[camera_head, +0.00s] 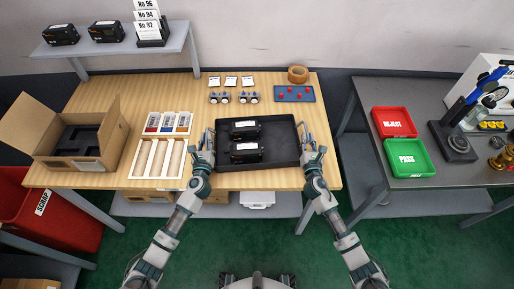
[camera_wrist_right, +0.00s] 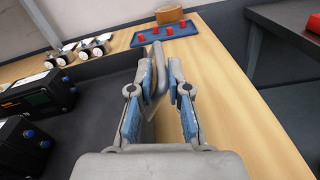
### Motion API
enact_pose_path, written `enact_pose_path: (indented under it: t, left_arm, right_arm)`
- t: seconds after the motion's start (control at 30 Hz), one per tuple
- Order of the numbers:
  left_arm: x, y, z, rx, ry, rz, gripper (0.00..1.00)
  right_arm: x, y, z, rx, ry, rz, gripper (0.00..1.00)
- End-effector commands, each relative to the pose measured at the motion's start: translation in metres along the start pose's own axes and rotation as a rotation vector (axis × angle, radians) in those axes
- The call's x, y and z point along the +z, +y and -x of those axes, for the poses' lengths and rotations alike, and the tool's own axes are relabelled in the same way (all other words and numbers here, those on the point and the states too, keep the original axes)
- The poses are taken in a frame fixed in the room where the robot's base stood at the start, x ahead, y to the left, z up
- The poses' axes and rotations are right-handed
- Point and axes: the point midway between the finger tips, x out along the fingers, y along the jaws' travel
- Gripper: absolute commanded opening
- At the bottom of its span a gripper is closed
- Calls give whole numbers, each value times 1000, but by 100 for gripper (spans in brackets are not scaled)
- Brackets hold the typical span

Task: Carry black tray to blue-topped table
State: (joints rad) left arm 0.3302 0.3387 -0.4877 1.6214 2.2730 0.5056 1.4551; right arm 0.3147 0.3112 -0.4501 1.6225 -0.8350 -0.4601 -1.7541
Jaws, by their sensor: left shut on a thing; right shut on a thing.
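The black tray (camera_head: 282,146) lies on the wooden table in the head view, with two black devices (camera_head: 244,130) (camera_head: 246,152) in its left half. My left gripper (camera_head: 208,141) is shut on the tray's left side. My right gripper (camera_head: 309,143) is shut on the tray's right side. In the right wrist view, the right gripper's fingers (camera_wrist_right: 162,78) are on either side of a grey handle at the edge of the tray (camera_wrist_right: 98,92). Any gap under the tray cannot be made out. No table with a clearly blue top shows.
Right of a gap stands a dark table (camera_head: 375,90) with red REJECT (camera_head: 394,122) and green PASS (camera_head: 409,157) trays.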

Motion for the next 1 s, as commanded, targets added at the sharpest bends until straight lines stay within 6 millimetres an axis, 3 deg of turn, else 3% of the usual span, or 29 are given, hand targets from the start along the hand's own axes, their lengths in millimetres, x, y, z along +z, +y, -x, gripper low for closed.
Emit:
enact_pose_path:
  t: [0.27,0.7,1.0]
  left_arm:
    - [11,-1,0,-1,-6,-6,0]
    - [61,-10,-1,-5,-24,-6,0]
    - [65,-11,-1,-4,-25,-6,0]
  right_arm:
    - [13,0,-1,-3,-8,4,0]
    - [62,8,-1,-2,-26,6,0]
    - [66,9,-2,-3,-26,6,0]
